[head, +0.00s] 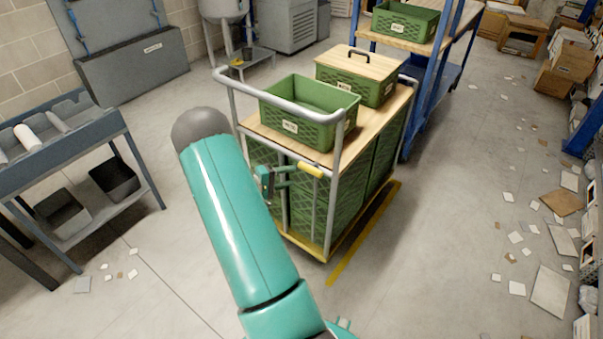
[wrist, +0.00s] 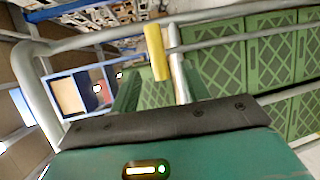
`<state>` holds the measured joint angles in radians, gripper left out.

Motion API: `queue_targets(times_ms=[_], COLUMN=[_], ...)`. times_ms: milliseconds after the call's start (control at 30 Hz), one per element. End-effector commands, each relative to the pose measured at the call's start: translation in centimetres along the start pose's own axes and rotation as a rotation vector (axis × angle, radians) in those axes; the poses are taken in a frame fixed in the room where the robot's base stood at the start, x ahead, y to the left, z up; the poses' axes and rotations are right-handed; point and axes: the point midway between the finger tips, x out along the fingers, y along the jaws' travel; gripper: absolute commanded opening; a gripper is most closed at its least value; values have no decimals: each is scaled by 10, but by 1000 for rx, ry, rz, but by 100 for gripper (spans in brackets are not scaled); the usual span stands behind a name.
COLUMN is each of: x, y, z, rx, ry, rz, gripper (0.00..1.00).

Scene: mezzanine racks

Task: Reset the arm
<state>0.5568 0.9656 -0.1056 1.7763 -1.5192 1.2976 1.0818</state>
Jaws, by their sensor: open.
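My teal arm reaches forward in the head view, bent at a grey elbow. My gripper (head: 289,176) is open at the front of a trolley (head: 257,133), close to a yellow grip (head: 311,171) on its grey frame. In the wrist view the yellow grip (wrist: 156,52) stands just beyond the gap between my fingers. No object shows held between them. I cannot tell whether a finger touches the grip. The arm hides part of the trolley's left side in the head view.
The trolley carries an open green crate (head: 339,139) and a wood-lidded crate (head: 349,93). A grey bench (head: 62,140) stands left, a blue rack (head: 430,75) behind. Cardboard and paper scraps (head: 550,290) litter the right floor. Floor in front of the trolley is mostly clear.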

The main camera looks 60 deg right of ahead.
Motion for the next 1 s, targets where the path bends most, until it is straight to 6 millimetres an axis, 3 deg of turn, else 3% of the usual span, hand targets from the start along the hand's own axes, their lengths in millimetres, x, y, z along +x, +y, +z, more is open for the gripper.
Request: queue_targets(times_ms=[200,867,1000], x=[-24,-26,-39], y=[0,0,13], z=[0,0,1], rx=[0,0,8], ry=[1,0,-5], rz=[0,-2,-30], gripper=[46,46,46])
